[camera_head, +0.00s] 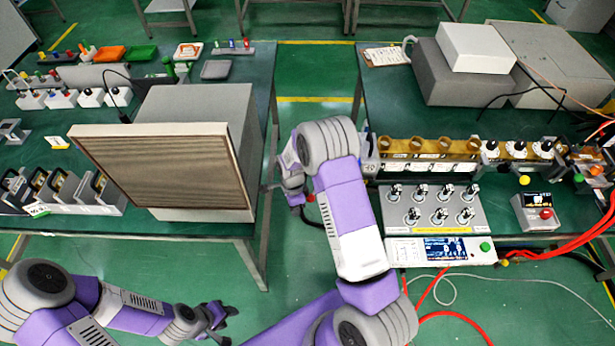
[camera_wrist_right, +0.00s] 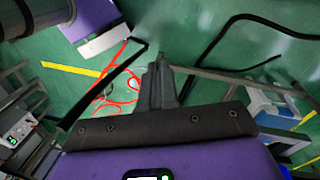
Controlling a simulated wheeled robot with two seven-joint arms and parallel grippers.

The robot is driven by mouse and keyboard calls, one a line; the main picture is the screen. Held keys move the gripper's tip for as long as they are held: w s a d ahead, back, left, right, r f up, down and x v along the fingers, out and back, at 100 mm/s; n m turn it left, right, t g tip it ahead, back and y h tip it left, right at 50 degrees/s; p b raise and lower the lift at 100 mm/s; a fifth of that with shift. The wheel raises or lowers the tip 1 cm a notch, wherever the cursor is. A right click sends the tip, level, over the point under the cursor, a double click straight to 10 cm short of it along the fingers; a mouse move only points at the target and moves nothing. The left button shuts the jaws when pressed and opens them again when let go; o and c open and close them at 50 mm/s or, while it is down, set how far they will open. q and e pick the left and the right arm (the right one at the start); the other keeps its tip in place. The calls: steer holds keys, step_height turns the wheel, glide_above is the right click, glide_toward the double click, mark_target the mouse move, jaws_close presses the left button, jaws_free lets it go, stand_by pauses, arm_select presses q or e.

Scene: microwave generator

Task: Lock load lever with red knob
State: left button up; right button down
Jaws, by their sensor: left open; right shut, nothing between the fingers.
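A small red spot (camera_head: 309,197), possibly a red knob, shows beside my right wrist in the head view; I cannot tell whether a lever carries it. No lever with a red knob is clearly seen. My right gripper (camera_head: 294,196) hangs over the floor gap between the two tables, apart from both. In the right wrist view its fingers (camera_wrist_right: 160,78) are shut together with nothing between them, and green floor lies beyond. My left gripper (camera_head: 217,320) is open and empty at the lower left, in front of the left table.
The right table carries a panel of metal switches (camera_head: 434,209), a unit with a blue display (camera_head: 442,250), brass-coloured holders (camera_head: 430,148) and a small box with a red button (camera_head: 546,214). A large grey box (camera_head: 205,110) stands on the left table. Red cables (camera_head: 585,238) hang at right.

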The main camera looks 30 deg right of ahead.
steer(key=w+d+r+m+h+p, duration=0.1)
steer(key=w+d+r+m, duration=0.25)
steer(key=r, duration=0.35)
steer(key=w+d+r+m+h+p, duration=0.1)
steer(key=w+d+r+m+p, duration=0.1)
steer(key=r+m, duration=0.35)
arm_select(q)
step_height(320, 180, up, 4)
steer(key=shift+f, duration=0.25)
arm_select(e)
step_height(320, 180, down, 8)
steer(key=s+d, duration=0.1)
steer(key=shift+s+d+f+g, duration=0.2)
steer(key=shift+s+d+g, duration=0.15)
steer(key=shift+s+g, duration=0.05)
arm_select(q)
steer(key=shift+a+f+b, duration=0.15)
steer(key=shift+b, duration=0.2)
arm_select(e)
steer(key=shift+s+n, duration=0.3)
steer(key=shift+n, duration=0.3)
